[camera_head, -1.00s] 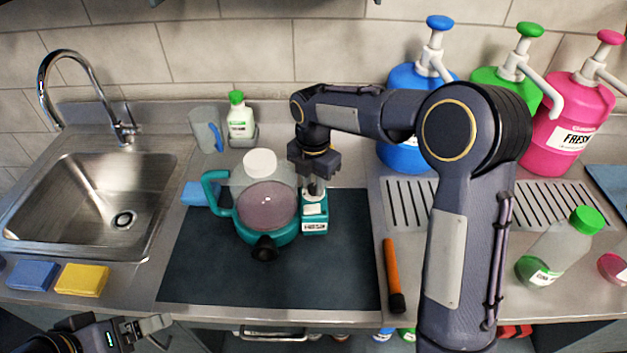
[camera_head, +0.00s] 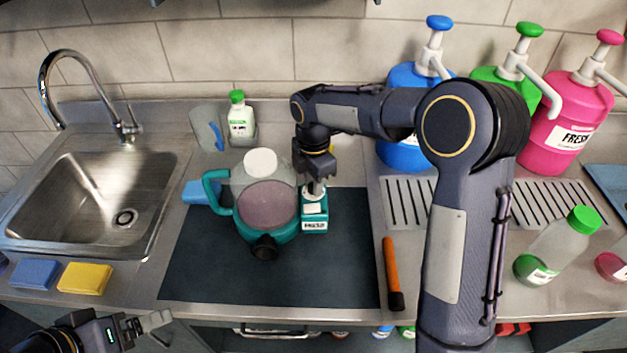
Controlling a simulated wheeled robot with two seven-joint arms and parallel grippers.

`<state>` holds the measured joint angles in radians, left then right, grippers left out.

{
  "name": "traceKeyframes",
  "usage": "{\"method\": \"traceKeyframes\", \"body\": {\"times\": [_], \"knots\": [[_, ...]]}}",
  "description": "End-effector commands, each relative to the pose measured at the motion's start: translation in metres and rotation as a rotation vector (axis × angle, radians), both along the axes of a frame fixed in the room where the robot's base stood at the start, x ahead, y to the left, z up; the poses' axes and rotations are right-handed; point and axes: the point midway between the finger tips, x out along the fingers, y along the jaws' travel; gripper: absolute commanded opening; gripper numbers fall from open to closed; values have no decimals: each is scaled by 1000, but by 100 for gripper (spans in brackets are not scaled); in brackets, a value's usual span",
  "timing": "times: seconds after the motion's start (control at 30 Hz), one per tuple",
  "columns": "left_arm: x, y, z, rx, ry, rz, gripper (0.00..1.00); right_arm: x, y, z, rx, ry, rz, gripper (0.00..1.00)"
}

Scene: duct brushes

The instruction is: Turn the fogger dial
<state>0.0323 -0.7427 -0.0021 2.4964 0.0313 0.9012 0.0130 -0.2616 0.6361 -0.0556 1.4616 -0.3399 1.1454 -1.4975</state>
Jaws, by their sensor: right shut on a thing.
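The fogger (camera_head: 265,205) stands on the dark mat (camera_head: 215,275). It has a clear tank with pinkish liquid, a white cap, a teal handle at its left and a black nozzle at its front. At its right side is a teal box (camera_head: 314,221) with a white label and a pale round top. My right gripper (camera_head: 315,182) points down over that top and is shut on the fogger dial, which its fingers mostly hide. My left gripper (camera_head: 150,325) is at the lower left, in front of the counter edge, far from the fogger. Its fingers look apart, with nothing between them.
A sink (camera_head: 95,205) is at the left, with blue (camera_head: 33,273) and yellow (camera_head: 85,278) sponges in front. A green-capped bottle (camera_head: 240,118) stands behind the fogger. An orange-handled tool (camera_head: 391,270) lies right of the mat. Large pump bottles (camera_head: 568,122) stand at the back right.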

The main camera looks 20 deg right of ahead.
Motion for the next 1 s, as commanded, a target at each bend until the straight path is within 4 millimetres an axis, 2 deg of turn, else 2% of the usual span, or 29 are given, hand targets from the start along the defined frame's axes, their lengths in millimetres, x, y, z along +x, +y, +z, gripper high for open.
{"method": "traceKeyframes", "body": {"times": [0.17, 0.2, 0.33, 0.67, 0.77, 1.0], "knots": [[0, 0, 0, 0, 0, 0, 84, 1, 0, 1, 0, -3, 1, 2], [0, 0, 0, 0, 0, 0, 84, 1, 0, 1, 0, -3, 1, 30], [0, 0, 0, 0, 0, 0, 84, 1, 0, 1, 1, -2, 1, 47], [0, 0, 0, 0, 0, 0, 84, 1, 0, 4, 1, -3, 1, 47], [0, 0, -1, 0, 0, 0, 84, 1, 0, 15, 1, -5, 1, 47], [0, 0, -3, 0, 0, 0, 84, 1, 0, 57, 1, -5, 0, 47]]}}
